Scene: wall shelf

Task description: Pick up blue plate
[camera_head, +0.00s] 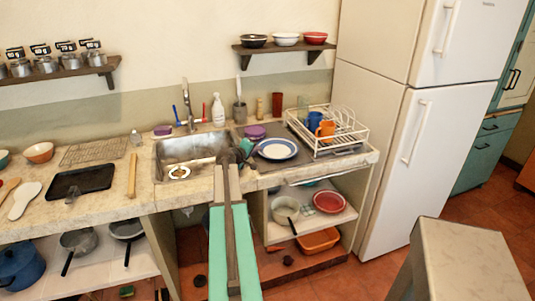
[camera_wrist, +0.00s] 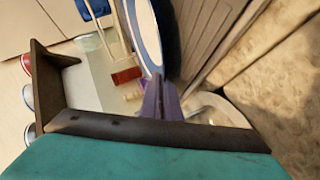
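The blue plate (camera_head: 277,149), white with a blue rim, lies flat on the counter right of the sink. In the wrist view the plate (camera_wrist: 149,34) shows at the top middle, cut off by the frame edge.
A white dish rack (camera_head: 338,137) with an orange cup (camera_head: 326,130) and a blue mug (camera_head: 314,121) stands right of the plate. A purple bowl (camera_head: 255,132) sits behind it. The sink (camera_head: 190,155) is left. A wall shelf (camera_head: 285,50) holds bowls above.

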